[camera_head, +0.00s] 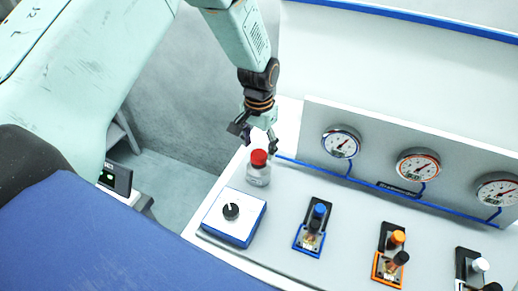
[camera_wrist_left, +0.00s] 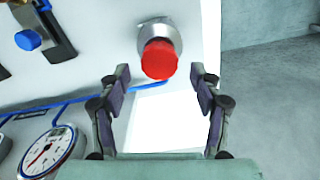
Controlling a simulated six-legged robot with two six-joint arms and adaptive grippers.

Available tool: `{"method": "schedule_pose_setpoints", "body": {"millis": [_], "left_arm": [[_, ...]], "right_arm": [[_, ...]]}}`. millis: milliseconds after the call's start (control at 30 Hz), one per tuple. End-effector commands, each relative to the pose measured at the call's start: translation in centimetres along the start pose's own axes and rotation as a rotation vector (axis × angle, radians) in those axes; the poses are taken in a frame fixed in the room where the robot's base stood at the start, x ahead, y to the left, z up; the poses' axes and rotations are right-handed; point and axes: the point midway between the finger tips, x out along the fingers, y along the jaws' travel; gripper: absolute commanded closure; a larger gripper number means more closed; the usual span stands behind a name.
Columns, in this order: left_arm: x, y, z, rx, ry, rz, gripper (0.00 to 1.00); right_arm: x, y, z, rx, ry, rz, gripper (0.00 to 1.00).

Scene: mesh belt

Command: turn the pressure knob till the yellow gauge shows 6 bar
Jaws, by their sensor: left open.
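I see no clearly yellow gauge, and the readings are too small to tell. Below them sit units with a blue knob (camera_head: 320,210), an orange knob (camera_head: 398,237) and a white knob (camera_head: 480,265). My left gripper (camera_head: 256,142) is open and empty, just above a red-capped silver cylinder (camera_head: 259,175). In the left wrist view, the red cap (camera_wrist_left: 159,59) lies ahead between the fingers, apart from them. My right gripper is not in view.
A blue-sided box (camera_head: 250,222) with a black dial (camera_head: 231,211) stands at the front left of the white bench. Blue tubing (camera_head: 311,167) runs along the panel foot. Blue-and-black (camera_head: 312,240) and orange-and-black (camera_head: 388,265) bases stand apart, with bare bench between them.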

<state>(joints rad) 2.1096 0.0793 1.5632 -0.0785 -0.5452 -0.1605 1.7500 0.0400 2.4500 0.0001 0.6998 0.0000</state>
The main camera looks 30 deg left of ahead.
Motion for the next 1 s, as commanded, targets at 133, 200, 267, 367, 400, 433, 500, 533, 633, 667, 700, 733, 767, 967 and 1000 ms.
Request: {"method": "schedule_pose_setpoints", "body": {"millis": [133,200,267,367,400,433,500,533,633,667,700,733,767,967,1000], "left_arm": [[-3.4,0.0,-0.1,0.0,0.006,-0.001,0.36],[-4.8,0.0,-0.1,0.0,0.006,-0.001,0.36],[-6.0,0.0,-0.1,0.0,0.006,-0.001,0.36],[-7.6,0.0,-0.1,0.0,0.004,-0.001,0.36],[-8.2,0.0,-0.1,0.0,0.005,-0.001,0.36],[-8.5,0.0,-0.1,0.0,0.005,-0.001,0.36],[-9.2,0.0,0.0,0.0,0.003,0.0,0.36],[-9.4,0.0,0.0,0.0,0.003,0.0,0.36],[-9.8,0.0,0.0,0.0,0.003,0.0,0.36],[-9.8,0.0,0.0,0.0,0.002,0.0,0.36],[-9.9,0.0,0.0,0.0,0.002,0.0,0.36],[-9.9,0.0,0.0,0.0,0.002,0.0,0.36],[-9.9,0.0,0.0,0.0,0.002,0.0,0.36],[-9.8,0.0,0.0,0.0,0.002,0.0,0.36],[-9.7,0.0,0.0,0.0,0.002,0.0,0.36]], "right_arm": [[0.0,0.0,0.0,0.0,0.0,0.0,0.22],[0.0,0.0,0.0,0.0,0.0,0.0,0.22],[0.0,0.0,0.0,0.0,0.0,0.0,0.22],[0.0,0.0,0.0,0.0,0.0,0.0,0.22],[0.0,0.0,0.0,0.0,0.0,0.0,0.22],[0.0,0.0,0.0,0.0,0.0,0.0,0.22],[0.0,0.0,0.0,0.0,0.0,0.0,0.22],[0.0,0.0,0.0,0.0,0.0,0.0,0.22],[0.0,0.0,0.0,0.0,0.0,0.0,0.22],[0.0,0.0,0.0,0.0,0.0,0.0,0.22],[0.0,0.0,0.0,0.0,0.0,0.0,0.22],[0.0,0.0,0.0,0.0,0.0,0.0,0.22],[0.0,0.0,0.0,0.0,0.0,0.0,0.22],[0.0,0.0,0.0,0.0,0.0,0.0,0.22],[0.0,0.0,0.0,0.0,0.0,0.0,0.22]]}}
